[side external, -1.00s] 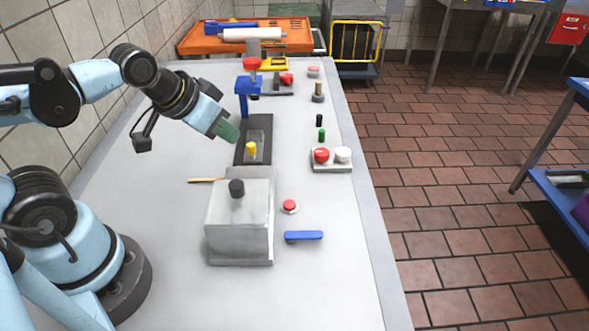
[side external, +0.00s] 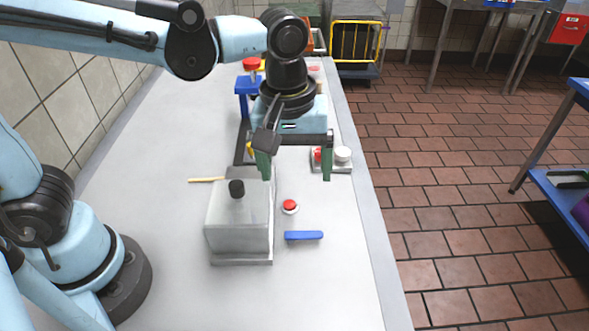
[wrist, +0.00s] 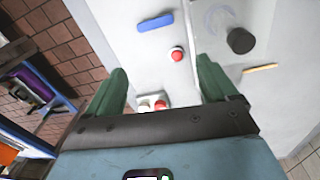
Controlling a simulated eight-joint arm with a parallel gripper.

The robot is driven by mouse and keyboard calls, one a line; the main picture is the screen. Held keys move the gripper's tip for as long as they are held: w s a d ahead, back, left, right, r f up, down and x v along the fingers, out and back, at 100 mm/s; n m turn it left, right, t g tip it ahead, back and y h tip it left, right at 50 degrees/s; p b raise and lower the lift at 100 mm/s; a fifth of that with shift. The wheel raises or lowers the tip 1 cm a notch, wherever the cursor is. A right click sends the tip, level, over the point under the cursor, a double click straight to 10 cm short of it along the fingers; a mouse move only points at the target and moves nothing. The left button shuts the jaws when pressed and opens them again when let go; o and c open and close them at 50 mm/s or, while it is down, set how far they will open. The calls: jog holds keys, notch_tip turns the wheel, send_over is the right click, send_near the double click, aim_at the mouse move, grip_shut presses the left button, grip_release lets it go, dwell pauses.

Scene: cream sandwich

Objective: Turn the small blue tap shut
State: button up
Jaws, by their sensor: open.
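The small blue tap (side external: 303,236) has a flat bar handle at the front right of the grey box (side external: 238,255), and the bar lies crosswise in the side view. It also shows near the top of the wrist view (wrist: 155,22). My gripper (side external: 295,172) points down with its green fingers wide apart and nothing between them. It is above and behind the tap, apart from it. In the wrist view, the tap lies beyond the fingertips of my gripper (wrist: 162,65).
A red button (side external: 289,206) sits between my gripper and the tap. The box has a black knob (side external: 237,188) on top. A plate with red and white buttons (side external: 343,155) is behind. The counter around the tap's right and front is clear.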

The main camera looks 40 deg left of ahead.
aim_at(304, 234)
jog(key=shift+n+g, duration=0.4)
jog(key=shift+n, duration=0.2)
jog(key=shift+s+d+f, duration=0.1)
jog(key=shift+d+f, duration=0.3)
jog(key=shift+f, duration=1.7)
jog(key=shift+d+f, duration=0.4)
jog(key=shift+f, duration=1.7)
jog(key=shift+s+d+f, duration=0.1)
jog(key=shift+d+f, duration=0.3)
jog(key=shift+f, duration=1.7)
jog(key=shift+c, duration=0.3)
jog(key=c, duration=0.7)
